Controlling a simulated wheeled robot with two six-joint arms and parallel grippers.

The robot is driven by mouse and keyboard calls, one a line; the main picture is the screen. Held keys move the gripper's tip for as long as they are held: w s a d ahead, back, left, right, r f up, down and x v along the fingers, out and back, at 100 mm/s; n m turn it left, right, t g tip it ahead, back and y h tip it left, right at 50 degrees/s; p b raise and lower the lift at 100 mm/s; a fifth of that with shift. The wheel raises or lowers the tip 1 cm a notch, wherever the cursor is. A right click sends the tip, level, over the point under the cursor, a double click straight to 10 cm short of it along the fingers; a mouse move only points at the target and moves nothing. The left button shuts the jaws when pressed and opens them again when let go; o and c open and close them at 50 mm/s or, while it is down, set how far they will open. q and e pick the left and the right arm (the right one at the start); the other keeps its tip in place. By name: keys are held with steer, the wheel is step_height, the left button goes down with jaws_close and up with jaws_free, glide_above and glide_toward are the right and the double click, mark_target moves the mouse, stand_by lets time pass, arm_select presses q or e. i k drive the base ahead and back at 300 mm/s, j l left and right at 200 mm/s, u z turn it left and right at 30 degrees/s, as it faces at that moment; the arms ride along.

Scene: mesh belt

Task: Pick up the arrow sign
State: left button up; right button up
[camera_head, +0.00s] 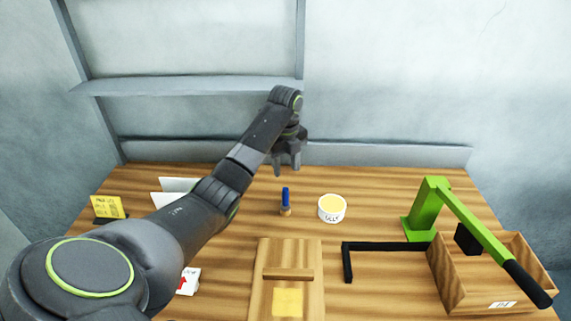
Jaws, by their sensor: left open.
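A small white sign with a red arrow mark (188,282) is at the lower left of the table, partly hidden behind my left arm. My left gripper (287,168) is open and empty. It points down above the far part of the table, well behind and to the right of the sign. My right gripper is not in view.
A blue-handled tool (285,199) and a white tub (332,209) stand near the middle. A wooden board (258,291) with a crossbar lies in front. A black angled bar (348,264), a green lever press (429,210) and a wooden box (452,284) are right. A yellow sign (107,207) is far left.

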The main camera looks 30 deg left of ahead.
mark_target(190, 277)
steer(key=k+l, duration=1.2)
steer(key=k, duration=0.1)
